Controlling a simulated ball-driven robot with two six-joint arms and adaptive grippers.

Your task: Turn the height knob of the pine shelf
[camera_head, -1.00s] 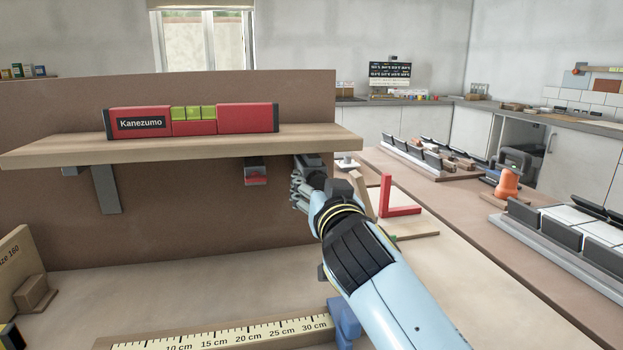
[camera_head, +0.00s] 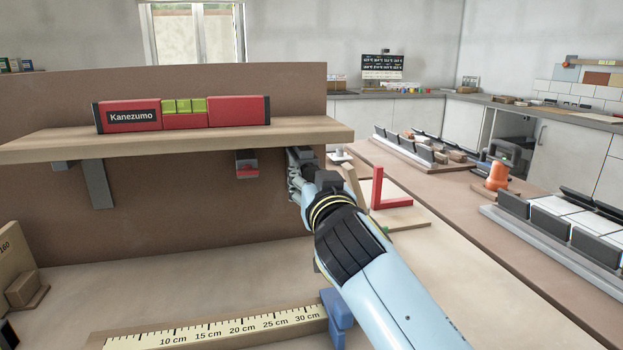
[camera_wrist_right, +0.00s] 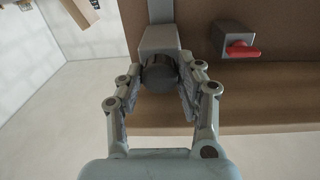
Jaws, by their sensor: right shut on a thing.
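The pine shelf (camera_head: 215,145) runs along a brown panel, with a red spirit level (camera_head: 185,113) marked Kanezumo on top. My right gripper (camera_head: 297,168) is under the shelf's right end; its fingertips show poorly there. In the right wrist view, the height knob (camera_wrist_right: 158,77) is a dark round cap on a grey block. The fingers of my right gripper (camera_wrist_right: 158,90) are shut around it, one on each side. A red lever (camera_wrist_right: 243,51) on a second grey block sits beside it; it also shows under the shelf (camera_head: 247,172). My left gripper is out of view.
A grey bracket (camera_head: 98,184) supports the shelf at the left. A ruler (camera_head: 225,330) with a blue stop (camera_head: 337,315) lies on the bench below. A red square (camera_head: 389,192) stands right of my right arm. The bench under the shelf's middle is mostly clear.

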